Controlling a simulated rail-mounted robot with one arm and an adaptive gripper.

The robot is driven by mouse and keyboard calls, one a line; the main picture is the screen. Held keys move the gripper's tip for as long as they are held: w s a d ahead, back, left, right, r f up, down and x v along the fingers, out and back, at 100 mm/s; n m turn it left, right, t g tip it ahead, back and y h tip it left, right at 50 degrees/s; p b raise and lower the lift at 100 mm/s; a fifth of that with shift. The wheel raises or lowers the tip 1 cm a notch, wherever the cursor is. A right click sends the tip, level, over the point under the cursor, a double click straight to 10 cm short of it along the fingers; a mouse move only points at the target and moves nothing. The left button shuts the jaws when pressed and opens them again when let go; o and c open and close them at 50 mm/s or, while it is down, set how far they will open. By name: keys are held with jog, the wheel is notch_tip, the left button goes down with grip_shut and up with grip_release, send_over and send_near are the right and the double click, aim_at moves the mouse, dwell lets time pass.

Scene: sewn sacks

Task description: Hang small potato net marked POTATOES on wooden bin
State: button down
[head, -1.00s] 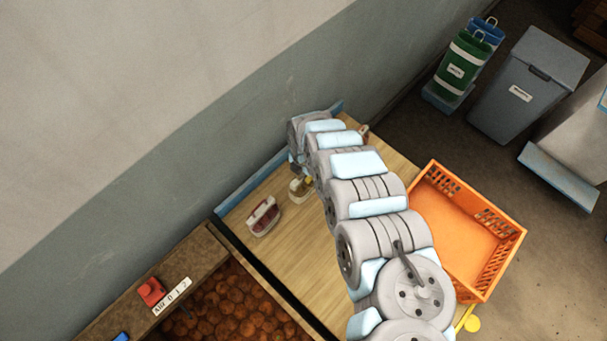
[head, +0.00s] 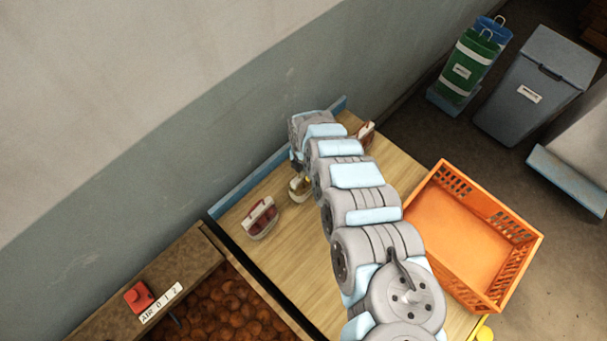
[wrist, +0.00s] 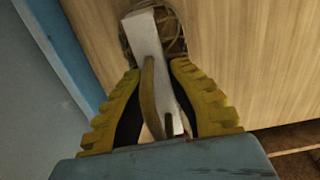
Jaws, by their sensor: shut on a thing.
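My gripper (wrist: 155,100) has yellow ribbed fingers. In the wrist view it is shut on the handle loop (wrist: 148,95) of a small net (wrist: 178,45) with a white header strip. The net's pale mesh body is partly hidden behind the strip, and I cannot read any marking. In the head view this pale net (head: 299,188) shows at the end of my arm, over the wooden table. I cannot tell whether it touches the tabletop. A brown wood-edged bin (head: 185,252) full of brown round lumps is at the lower left.
A net with red contents (head: 262,218) stands on the table (head: 285,245), left of my arm. Another net (head: 366,132) is behind the arm. An orange crate (head: 470,235) is at the right.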

jog(key=shift+w+r, duration=0.1)
jog(key=shift+w, duration=0.05)
jog(key=c, duration=1.2)
grip_release()
jog(key=shift+f, duration=0.25)
notch_tip(320, 180, up, 2)
jog(key=shift+d+r, duration=0.1)
jog(key=shift+a+r+p, duration=0.2)
jog(key=shift+r+p, duration=0.4)
jog(key=shift+r, duration=1.95)
jog(key=shift+a+r+p, duration=0.25)
jog(key=shift+r+p, duration=0.3)
jog(key=shift+r, duration=1.95)
jog(key=shift+a+r+p, duration=0.2)
jog(key=shift+r+p, duration=0.4)
jog(key=shift+r, duration=1.95)
